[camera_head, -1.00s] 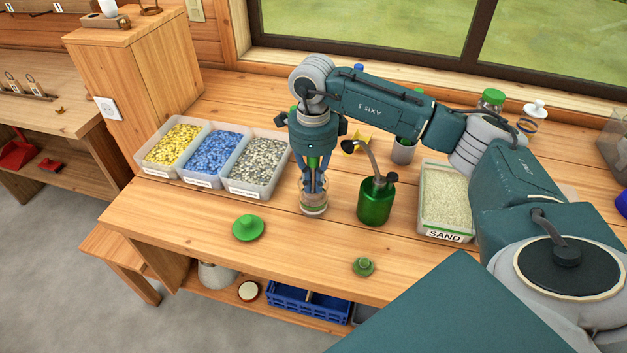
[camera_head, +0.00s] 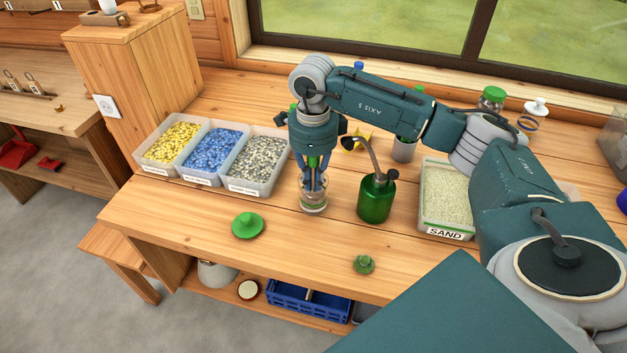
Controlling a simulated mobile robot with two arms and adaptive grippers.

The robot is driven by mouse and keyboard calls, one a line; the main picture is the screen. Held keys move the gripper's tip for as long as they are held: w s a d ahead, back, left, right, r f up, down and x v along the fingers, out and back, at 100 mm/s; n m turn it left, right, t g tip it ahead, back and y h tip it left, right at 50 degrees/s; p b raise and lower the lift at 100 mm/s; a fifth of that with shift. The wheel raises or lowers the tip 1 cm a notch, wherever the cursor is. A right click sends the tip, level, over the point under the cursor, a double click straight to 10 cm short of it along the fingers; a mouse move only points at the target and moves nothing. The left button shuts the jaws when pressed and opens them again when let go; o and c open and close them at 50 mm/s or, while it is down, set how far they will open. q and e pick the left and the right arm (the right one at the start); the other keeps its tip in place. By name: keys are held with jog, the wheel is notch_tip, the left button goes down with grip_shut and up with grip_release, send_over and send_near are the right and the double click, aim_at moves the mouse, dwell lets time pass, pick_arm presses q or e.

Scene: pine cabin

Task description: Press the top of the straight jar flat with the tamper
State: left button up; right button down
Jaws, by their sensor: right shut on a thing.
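The straight jar (camera_head: 313,205) is a clear glass cylinder standing upright on the bench, with layered contents low inside it. My right gripper (camera_head: 313,178) points straight down at the jar's mouth, shut on the tamper (camera_head: 313,163), whose green handle shows between the fingers. The tamper's lower end is at or inside the jar; the fingers and glass hide exactly where it touches. My left gripper is not in view.
Bins of yellow, blue and grey pebbles (camera_head: 255,162) stand left of the jar. A green spouted bottle (camera_head: 376,200) is close on its right, then a sand bin (camera_head: 446,190).

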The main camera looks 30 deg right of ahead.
dwell(0.3)
jog(key=shift+r+p, duration=3.05)
jog(key=shift+r, duration=1.75)
jog(key=shift+d, duration=0.1)
